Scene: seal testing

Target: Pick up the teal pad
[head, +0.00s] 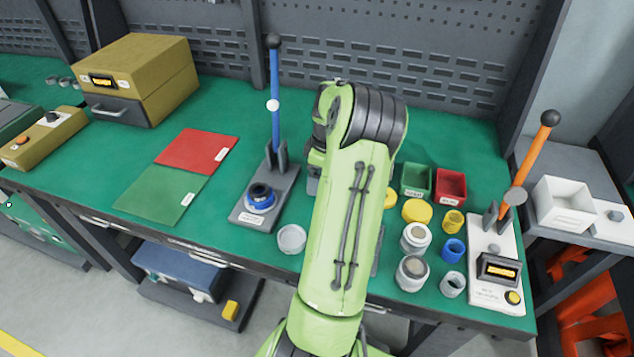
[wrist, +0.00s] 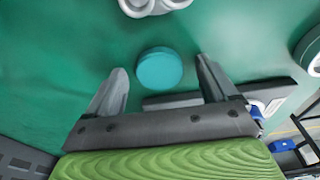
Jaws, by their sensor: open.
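The teal pad (wrist: 159,68) is a small round disc lying flat on the green bench top (wrist: 60,50). It shows in the wrist view, just beyond and between the fingertips of my gripper (wrist: 160,80). The two grey fingers are spread apart with nothing between them, and neither appears to touch the pad. In the head view my green arm covers the middle of the bench, and I see neither the pad nor my gripper there.
A press with a blue lever (head: 274,90) stands left of my arm, beside a glass-like cup (head: 291,239). Several jars and cups, a green bin (head: 416,181) and a red bin (head: 450,185) crowd the right. A tester with an orange lever (head: 527,165) stands farther right.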

